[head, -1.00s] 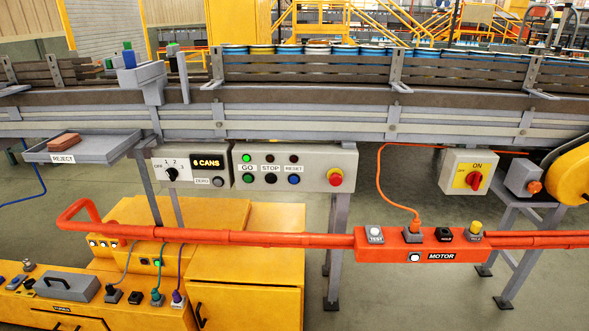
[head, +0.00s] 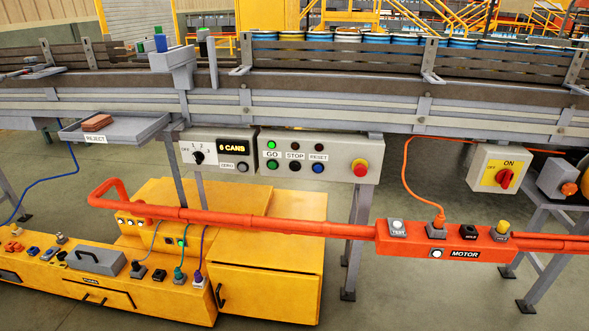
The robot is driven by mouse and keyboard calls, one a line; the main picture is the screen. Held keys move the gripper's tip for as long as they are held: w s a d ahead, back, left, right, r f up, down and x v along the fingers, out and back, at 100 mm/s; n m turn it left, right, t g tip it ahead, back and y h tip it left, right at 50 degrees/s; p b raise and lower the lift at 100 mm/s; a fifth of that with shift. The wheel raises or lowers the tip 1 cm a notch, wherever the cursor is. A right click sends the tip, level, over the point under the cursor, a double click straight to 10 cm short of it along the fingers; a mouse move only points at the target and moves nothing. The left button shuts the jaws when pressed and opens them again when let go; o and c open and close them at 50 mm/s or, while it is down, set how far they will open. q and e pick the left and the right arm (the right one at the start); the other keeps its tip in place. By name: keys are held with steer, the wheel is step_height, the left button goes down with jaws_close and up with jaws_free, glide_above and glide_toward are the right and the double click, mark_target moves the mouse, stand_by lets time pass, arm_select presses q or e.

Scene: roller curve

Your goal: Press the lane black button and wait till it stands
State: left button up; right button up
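A grey control box (head: 345,150) hangs under the conveyor lane. On it are a green GO button (head: 272,165), a black STOP button (head: 295,166) and a blue RESET button (head: 318,168). The lamp over GO glows green; the lamps over STOP and RESET are dark. A red mushroom button (head: 360,168) sits at the box's right end. The conveyor lane (head: 350,112) carries a row of cans with blue and pale tops (head: 375,38) behind brown rails. Whether the cans move cannot be told. Neither of my grippers is in view.
An orange rail (head: 250,222) with a MOTOR box (head: 465,240) crosses in front, below the control box. A dial box reading 6 CANS (head: 215,165) and a REJECT tray (head: 145,128) with a brown block are left. Yellow cabinets (head: 265,292) stand below.

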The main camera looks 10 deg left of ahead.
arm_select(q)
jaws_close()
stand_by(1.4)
